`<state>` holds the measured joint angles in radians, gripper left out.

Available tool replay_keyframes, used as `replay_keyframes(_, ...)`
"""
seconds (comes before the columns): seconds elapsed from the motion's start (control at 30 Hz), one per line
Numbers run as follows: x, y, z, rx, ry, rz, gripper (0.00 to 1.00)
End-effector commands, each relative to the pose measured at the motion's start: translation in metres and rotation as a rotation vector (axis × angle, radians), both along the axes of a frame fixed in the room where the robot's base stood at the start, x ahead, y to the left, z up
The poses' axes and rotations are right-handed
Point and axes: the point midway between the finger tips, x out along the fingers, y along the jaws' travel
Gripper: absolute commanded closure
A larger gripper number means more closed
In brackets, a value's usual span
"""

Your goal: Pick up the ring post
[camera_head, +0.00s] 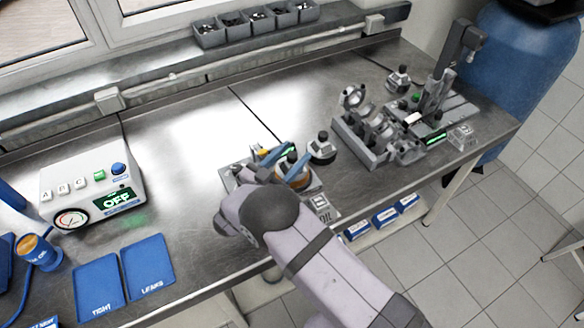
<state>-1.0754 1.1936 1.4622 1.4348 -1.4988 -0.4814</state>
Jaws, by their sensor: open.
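My gripper (284,163) reaches down over a small tray (326,210) at the front middle of the bench. Two blue parts that look like its fingers stand apart, open, near a dark-topped piece on a brown round base (303,183). This piece may be the ring post, but I cannot tell for sure. I cannot tell whether the fingers touch it. A grey piece with a black knob (322,149) stands just right of the fingers. My wrist hides much of the tray and what stands on it.
A grey rack with metal rings (362,139) and a station with an upright column (437,96) stand to the right. A control box showing OFF (92,183) and blue mats marked TIGHT (99,283) and LEAKS (147,266) are left. The bench's middle back is clear.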

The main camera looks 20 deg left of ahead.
Motion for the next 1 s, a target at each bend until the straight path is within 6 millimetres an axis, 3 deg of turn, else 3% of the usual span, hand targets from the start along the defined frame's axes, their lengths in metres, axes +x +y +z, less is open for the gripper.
replay_keyframes(0.1, 0.0, 0.0, 0.0, 0.0, 0.0, 0.0, 0.56)
replay_keyframes(0.3, 0.0, 0.0, 0.0, 0.0, 0.0, 0.0, 1.0)
replay_keyframes(0.73, 0.0, 0.001, 0.003, 0.002, -0.004, 0.0, 1.0)
replay_keyframes(1.0, 0.0, 0.001, 0.017, 0.004, -0.005, 0.0, 1.0)
